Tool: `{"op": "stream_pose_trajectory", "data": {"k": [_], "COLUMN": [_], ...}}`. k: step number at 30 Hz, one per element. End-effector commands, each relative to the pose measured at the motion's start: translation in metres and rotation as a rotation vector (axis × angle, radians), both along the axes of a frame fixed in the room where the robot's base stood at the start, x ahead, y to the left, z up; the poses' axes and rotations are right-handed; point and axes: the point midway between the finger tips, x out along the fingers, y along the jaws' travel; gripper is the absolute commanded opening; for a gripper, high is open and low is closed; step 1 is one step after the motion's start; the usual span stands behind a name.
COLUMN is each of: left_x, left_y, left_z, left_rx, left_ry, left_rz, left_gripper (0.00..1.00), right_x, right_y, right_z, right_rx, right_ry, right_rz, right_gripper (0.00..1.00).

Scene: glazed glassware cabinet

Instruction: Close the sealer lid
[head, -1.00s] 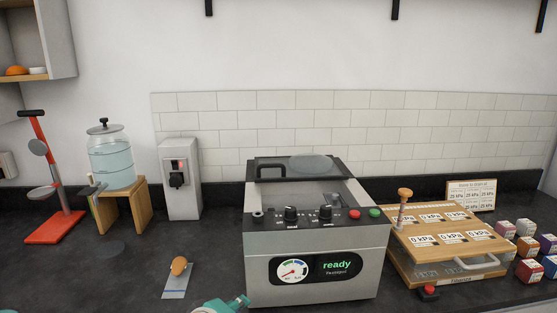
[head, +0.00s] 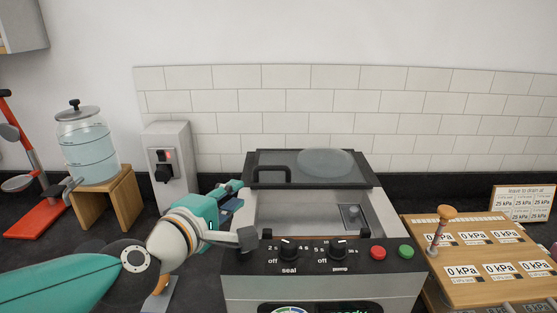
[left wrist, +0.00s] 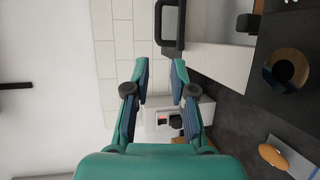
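The sealer (head: 325,285) is a grey box with a black control panel of knobs and a red and a green button. Its lid (head: 300,168) stands raised at the back, dark-framed with a clear pane, and the chamber below is open. The lid's black handle (head: 272,173) is at its left front; a black handle also shows in the left wrist view (left wrist: 170,46). My left gripper (head: 236,190) is beside the sealer's left side, close to the lid. In the left wrist view my left gripper (left wrist: 160,78) is open and empty, its fingertips apart from the handle. My right gripper is not in view.
A grey wall unit (head: 168,150) and a water jar (head: 86,146) on a wooden stand (head: 122,196) are left of my gripper. A wooden board (head: 490,252) with kPa labels stands right of the sealer. A small wooden-handled tool (left wrist: 272,155) lies on the dark counter.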

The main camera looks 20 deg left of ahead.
Motion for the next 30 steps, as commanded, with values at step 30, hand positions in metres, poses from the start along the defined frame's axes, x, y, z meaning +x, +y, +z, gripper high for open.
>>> {"op": "stream_pose_trajectory", "data": {"k": [30], "left_x": [0.158], "left_y": [-0.021], "left_z": [-0.03], "left_rx": [0.0], "left_ry": [0.002], "left_rz": [-0.006], "left_gripper": [0.24], "right_x": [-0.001], "right_y": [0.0], "right_z": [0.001], "right_rx": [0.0], "right_ry": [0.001], "right_rz": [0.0], "right_gripper": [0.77]}}
